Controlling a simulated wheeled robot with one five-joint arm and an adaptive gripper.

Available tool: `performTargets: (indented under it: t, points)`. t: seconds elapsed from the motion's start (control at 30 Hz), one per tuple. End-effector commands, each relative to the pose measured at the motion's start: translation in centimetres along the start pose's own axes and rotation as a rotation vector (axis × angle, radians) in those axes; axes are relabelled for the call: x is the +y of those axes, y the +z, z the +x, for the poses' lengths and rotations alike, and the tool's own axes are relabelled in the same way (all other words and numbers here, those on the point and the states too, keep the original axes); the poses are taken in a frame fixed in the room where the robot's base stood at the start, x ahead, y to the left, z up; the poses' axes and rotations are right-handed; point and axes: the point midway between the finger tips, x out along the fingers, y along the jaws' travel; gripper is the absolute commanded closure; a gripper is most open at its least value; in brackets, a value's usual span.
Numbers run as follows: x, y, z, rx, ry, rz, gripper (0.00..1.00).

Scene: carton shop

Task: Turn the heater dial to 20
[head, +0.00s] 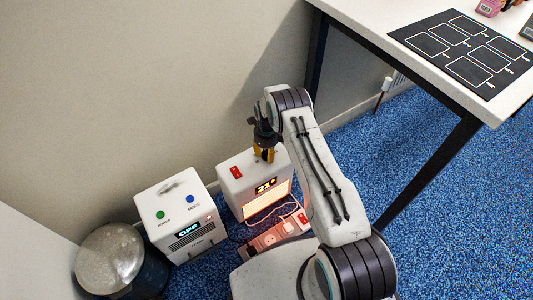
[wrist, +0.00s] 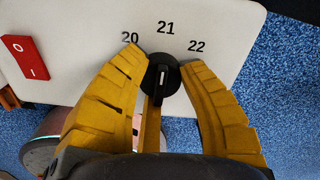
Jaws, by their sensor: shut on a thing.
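The heater (head: 240,185) is a white box on the floor by the wall, with a lit front and a display (head: 266,186) reading 21°. Its black dial (wrist: 161,76) shows in the wrist view, with the marks 20, 21 and 22 around it. The dial's white pointer line is upright, towards 21. My gripper (head: 264,153) is over the heater's top. In the wrist view, the yellow fingers of my gripper (wrist: 162,58) are on both sides of the dial, shut on it. In the head view my gripper hides the dial.
A red switch (wrist: 24,57) is on the heater top. A white box (head: 178,212) reading OFF, with green and blue buttons, stands to its left, beside a round metal-topped bin (head: 110,258). A power strip (head: 273,236) lies in front. A white table (head: 372,18) stands at right.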

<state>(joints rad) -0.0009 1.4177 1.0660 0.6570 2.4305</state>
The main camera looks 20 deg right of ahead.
Motion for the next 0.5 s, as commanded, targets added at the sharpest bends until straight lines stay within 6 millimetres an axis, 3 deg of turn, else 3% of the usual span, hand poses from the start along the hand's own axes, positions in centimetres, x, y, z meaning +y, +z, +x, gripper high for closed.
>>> performTargets:
  t: [0.27,0.5]
  points:
    - [0.06,-0.04,0.44,0.001,0.001,-0.106,0.96]
    - [0.09,-0.06,0.56,0.002,0.002,-0.300,0.96]
